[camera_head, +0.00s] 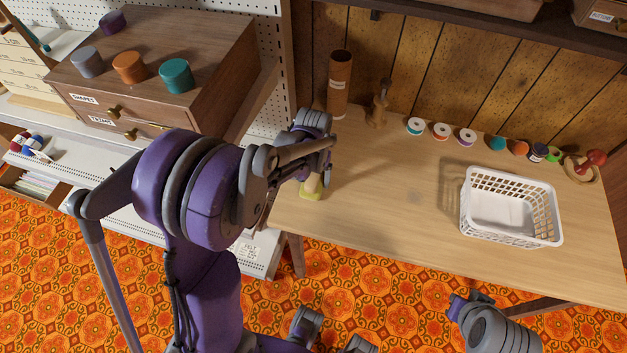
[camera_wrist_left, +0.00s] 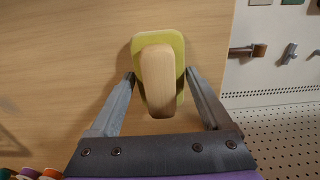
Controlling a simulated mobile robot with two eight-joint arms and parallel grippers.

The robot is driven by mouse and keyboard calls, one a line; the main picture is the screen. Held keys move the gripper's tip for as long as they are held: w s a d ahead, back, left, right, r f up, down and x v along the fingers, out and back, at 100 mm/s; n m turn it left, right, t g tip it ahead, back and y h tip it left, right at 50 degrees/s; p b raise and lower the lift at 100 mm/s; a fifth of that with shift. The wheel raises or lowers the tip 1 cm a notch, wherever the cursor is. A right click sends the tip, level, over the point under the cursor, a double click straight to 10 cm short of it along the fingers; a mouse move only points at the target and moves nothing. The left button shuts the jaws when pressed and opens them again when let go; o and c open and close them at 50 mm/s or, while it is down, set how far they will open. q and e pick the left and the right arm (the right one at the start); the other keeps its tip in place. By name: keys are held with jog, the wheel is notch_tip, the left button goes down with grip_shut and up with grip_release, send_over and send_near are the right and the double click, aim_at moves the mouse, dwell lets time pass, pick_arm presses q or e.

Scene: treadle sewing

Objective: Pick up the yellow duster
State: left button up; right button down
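The yellow duster has a yellow-green pad and a pale wooden handle. It lies at the left end of the wooden table, and the yellow duster (camera_head: 311,191) is partly hidden by my left arm in the head view. In the left wrist view the duster (camera_wrist_left: 157,70) shows whole, handle towards the camera. My left gripper (camera_head: 318,160) is right over it. In the wrist view the left gripper (camera_wrist_left: 160,77) is open, with one finger on each side of the handle and no clear grip on it. Part of my right arm shows at the lower right; its fingers cannot be made out.
A white basket (camera_head: 512,203) stands on the right of the table (camera_head: 390,210). Several spools, including a teal one (camera_head: 415,126), line the back edge near a brown cylinder (camera_head: 340,84). A drawer cabinet (camera_head: 150,60) stands at left. The table's middle is clear.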

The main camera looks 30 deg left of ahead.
pick_arm(q)
jog(key=c, duration=1.1)
jog(key=shift+o, duration=0.2)
notch_tip(320, 180, up, 10)
jog(key=shift+p, duration=0.4)
jog(key=o, duration=1)
jog(key=c, duration=0.7)
jog(key=shift+o, duration=0.2)
